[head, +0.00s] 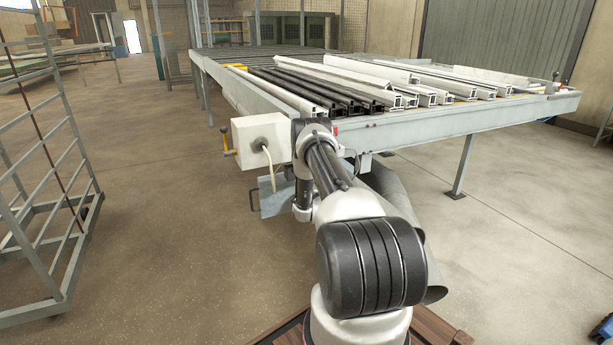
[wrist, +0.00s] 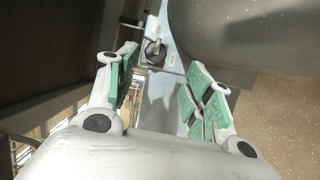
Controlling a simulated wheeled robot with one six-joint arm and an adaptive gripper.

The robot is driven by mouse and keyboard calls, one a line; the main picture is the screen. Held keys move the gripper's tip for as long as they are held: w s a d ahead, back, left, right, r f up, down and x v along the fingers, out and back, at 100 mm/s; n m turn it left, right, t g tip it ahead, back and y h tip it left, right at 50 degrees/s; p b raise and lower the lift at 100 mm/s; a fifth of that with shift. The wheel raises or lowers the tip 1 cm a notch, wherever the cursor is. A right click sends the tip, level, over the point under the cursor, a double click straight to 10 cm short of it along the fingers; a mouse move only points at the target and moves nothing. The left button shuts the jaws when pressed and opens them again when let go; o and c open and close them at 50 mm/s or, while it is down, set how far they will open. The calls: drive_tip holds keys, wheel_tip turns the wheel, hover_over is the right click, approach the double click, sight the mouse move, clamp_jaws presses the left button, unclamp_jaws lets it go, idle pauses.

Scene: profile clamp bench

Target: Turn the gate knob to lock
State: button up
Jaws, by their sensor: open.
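In the wrist view, my gripper (wrist: 160,75) is open, with its green-padded fingers apart and nothing between them. A small dark knob (wrist: 153,48), which looks like the gate knob, is ahead of the fingertips, near the middle of the gap and apart from both fingers. It sits by a pale blue-grey plate (wrist: 172,100), which runs between the fingers. Which way the knob is turned is too small to tell. In the head view, my arm hides the gripper and the knob.
A bench (head: 480,117) carries several white and black profiles (head: 300,92). A white box (head: 262,138) with a cable hangs at its near corner. A wire rack (head: 40,190) stands at left. A large grey rounded surface (wrist: 240,30) is close to the right finger.

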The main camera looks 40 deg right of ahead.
drive_tip(key=x, duration=0.7)
drive_tip(key=shift+w+d+r, duration=0.25)
drive_tip(key=shift+w, duration=0.1)
drive_tip(key=c, duration=1)
